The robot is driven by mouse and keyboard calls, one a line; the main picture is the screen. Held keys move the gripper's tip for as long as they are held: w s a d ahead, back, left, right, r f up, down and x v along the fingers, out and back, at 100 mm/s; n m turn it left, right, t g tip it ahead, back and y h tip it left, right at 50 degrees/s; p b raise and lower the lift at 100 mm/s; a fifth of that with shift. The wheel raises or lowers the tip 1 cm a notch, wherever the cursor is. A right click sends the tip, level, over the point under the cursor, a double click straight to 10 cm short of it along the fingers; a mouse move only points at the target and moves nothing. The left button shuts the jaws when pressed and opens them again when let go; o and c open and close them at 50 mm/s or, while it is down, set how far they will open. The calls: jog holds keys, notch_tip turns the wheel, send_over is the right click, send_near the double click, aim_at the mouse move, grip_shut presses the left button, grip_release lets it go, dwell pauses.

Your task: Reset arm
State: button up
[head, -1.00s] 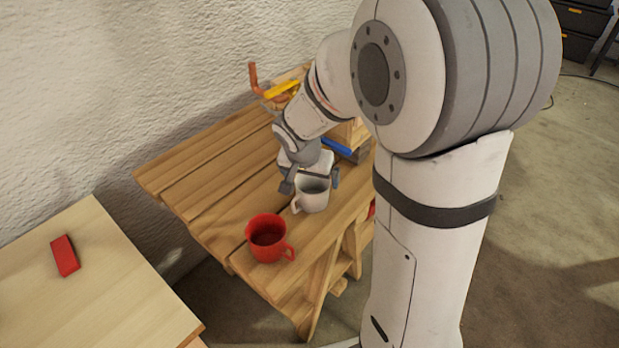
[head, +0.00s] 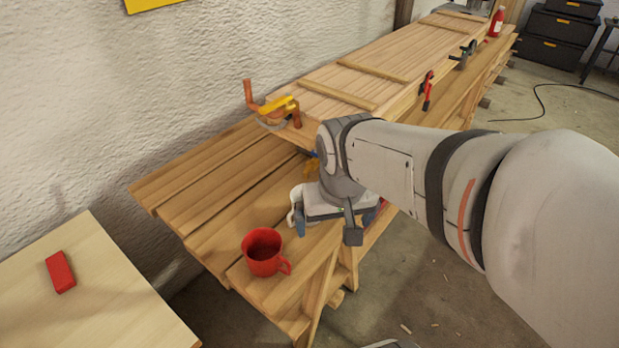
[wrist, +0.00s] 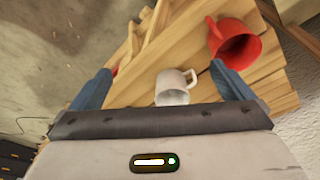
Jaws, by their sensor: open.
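My gripper (head: 335,220) is over the near end of the wooden workbench (head: 185,190). In the wrist view my gripper (wrist: 162,86) is open, with its blue fingers spread wide and nothing held between them. A white mug (wrist: 174,82) stands on the bench beyond the gripper body, seen between the fingers but apart from them. In the head view the gripper hides most of this mug; a white edge (head: 294,203) shows at its left. A red mug (head: 264,253) stands at the bench's near end, left of the gripper; it also shows in the wrist view (wrist: 236,44).
A pale table (head: 95,290) at the lower left carries a red block (head: 60,272). Slatted wooden panels (head: 370,75) lie along the bench. An orange and yellow clamp (head: 275,106) and a red clamp (head: 426,90) stand there. Floor at right is largely clear.

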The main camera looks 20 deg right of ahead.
jog(key=shift+s+a+f+n, duration=0.1)
jog(key=shift+s+a+n, duration=0.15)
jog(key=shift+s, duration=0.3)
jog(key=shift+s+a+f+n, duration=0.1)
jog(key=shift+s+n, duration=0.15)
jog(key=shift+s, duration=0.25)
jog(key=p+v, duration=0.2)
jog(key=w+p+v, duration=0.1)
jog(key=p+v, duration=0.1)
jog(key=v, duration=0.1)
jog(key=shift+d+r+p, duration=0.15)
jog(key=shift+r+p, duration=0.05)
jog(key=shift+p, duration=0.2)
